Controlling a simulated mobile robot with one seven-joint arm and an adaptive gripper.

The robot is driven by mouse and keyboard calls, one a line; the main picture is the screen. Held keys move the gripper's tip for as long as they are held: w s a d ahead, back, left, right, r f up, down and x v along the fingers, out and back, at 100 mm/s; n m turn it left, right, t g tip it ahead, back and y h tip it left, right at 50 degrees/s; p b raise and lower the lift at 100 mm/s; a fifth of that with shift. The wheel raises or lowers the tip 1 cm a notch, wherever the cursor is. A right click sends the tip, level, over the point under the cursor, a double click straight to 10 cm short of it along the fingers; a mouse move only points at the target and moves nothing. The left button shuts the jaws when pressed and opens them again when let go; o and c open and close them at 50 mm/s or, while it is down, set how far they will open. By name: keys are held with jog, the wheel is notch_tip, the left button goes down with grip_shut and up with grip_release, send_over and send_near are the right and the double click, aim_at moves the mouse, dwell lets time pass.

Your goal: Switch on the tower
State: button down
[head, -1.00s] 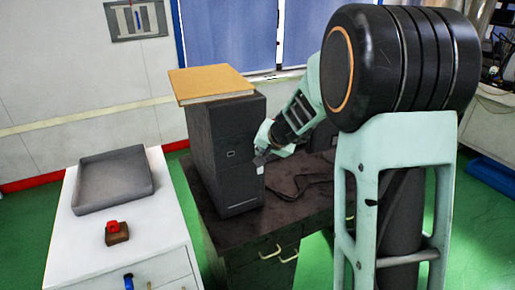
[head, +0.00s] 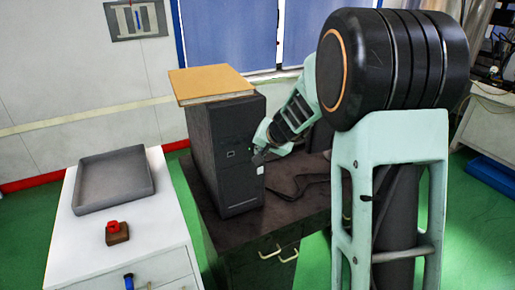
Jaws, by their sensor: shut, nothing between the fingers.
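The tower (head: 231,170) is a dark grey computer case standing upright on a dark desk, with a small light-edged mark on its front. My gripper (head: 259,158) is shut and empty at the right part of the tower's front face, about mid-height. Its tip is at or very close to the case; I cannot tell whether it touches. The power button is not clear to see at this size, and my gripper may cover part of the front.
A wooden board (head: 210,84) lies on top of the tower. The dark desk (head: 232,229) has a black cable (head: 290,188) on it. To the left, a white cabinet (head: 160,215) holds a grey tray (head: 113,207) and a red button on a brown block (head: 117,233).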

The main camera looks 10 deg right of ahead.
jog(key=shift+s+d+b, duration=0.25)
jog(key=shift+s+b, duration=0.35)
jog(key=shift+s, duration=0.2)
jog(key=s+b, duration=0.1)
jog(key=s+d, duration=0.1)
jog(key=s, duration=0.1)
jog(key=s+b, duration=0.1)
jog(key=shift+s+d+b, duration=0.3)
jog(key=shift+s+b, duration=0.05)
jog(key=shift+s, duration=0.05)
jog(key=shift+w+r, duration=0.1)
dwell(0.4)
